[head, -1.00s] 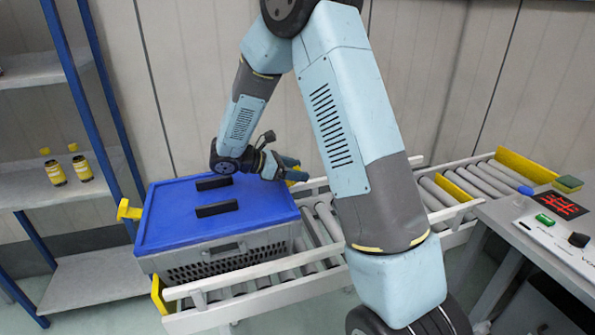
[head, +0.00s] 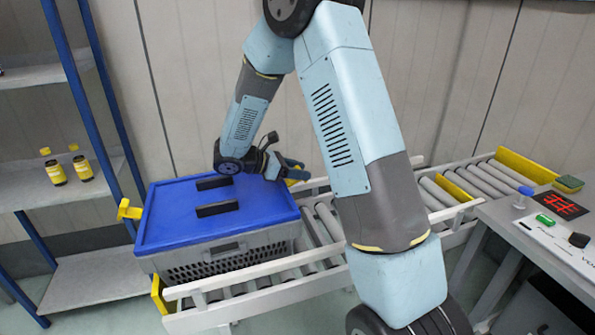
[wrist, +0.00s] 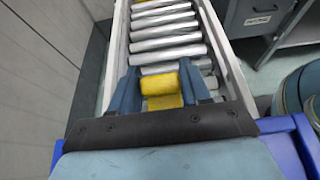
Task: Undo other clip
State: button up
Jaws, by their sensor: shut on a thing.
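The grey tote (head: 220,258) with a blue lid (head: 165,216) stands on the roller conveyor at left centre in the head view. One yellow clip (head: 130,209) sticks out from the lid's left edge, swung away from the tote wall. My gripper (head: 297,174) is at the right edge of the lid, shut on the other yellow clip (wrist: 180,78). In the wrist view the clip shows between the two blue fingers, above the rollers. In the head view the fingers hide most of this clip.
The roller conveyor (head: 320,237) has free rollers right of the tote. A shelf (head: 25,187) with two yellow-labelled bottles (head: 68,170) stands at left.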

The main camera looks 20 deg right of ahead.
jog(key=shift+a, duration=0.1)
jog(key=shift+a+r+h, duration=0.25)
jog(key=shift+h, duration=0.65)
jog(key=o, duration=1)
jog(key=v, duration=1.3)
jog(key=shift+w+a, duration=0.1)
jog(key=shift+a, duration=0.3)
